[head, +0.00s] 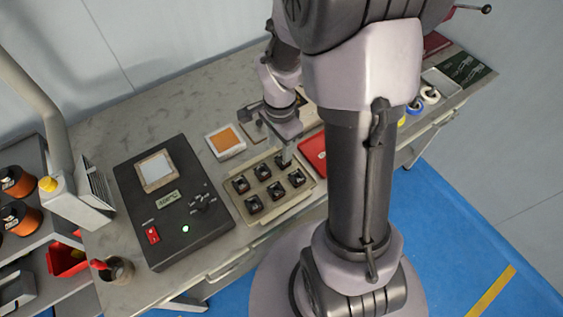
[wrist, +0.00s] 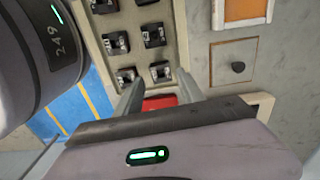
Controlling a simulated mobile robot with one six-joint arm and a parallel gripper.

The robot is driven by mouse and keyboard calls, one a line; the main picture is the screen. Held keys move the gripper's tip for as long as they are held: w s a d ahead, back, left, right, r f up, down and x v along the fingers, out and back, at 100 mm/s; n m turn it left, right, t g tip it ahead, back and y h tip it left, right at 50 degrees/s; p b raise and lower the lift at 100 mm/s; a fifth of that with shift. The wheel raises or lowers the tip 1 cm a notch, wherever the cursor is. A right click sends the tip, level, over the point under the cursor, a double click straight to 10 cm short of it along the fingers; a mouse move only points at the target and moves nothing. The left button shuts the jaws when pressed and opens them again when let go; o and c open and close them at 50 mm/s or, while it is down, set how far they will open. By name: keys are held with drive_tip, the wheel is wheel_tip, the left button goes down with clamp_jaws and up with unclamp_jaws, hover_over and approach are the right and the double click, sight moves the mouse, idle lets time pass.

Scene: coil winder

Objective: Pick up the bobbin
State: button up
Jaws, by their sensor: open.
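Several black bobbins with metal clips sit in two rows in a beige tray (head: 226,189), which also shows in the wrist view (wrist: 180,30). My gripper (head: 286,158) is open over the back right corner of the tray in the head view. In the wrist view its two fingertips (wrist: 159,76) lie either side of the corner bobbin (wrist: 160,72). I cannot tell whether they touch it or how far down they reach. That bobbin is partly hidden by the gripper in the head view.
A dark control box (head: 178,235) stands left of the tray. A red tray (head: 313,153) is close on the right. A black cup (head: 117,270) stands front left.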

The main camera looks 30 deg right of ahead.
sight(282, 165)
drive_tip(key=f+b, duration=0.1)
drive_tip(key=f, duration=0.1)
drive_tip(key=f+b, duration=0.1)
drive_tip(key=f, duration=0.1)
drive_tip(key=d+f+b, duration=0.1)
drive_tip(key=f, duration=0.1)
drive_tip(key=shift+w+f, duration=0.1)
drive_tip(key=shift+f, duration=0.1)
drive_tip(key=shift+r, duration=0.15)
drive_tip(key=shift+c, duration=1)
clamp_jaws()
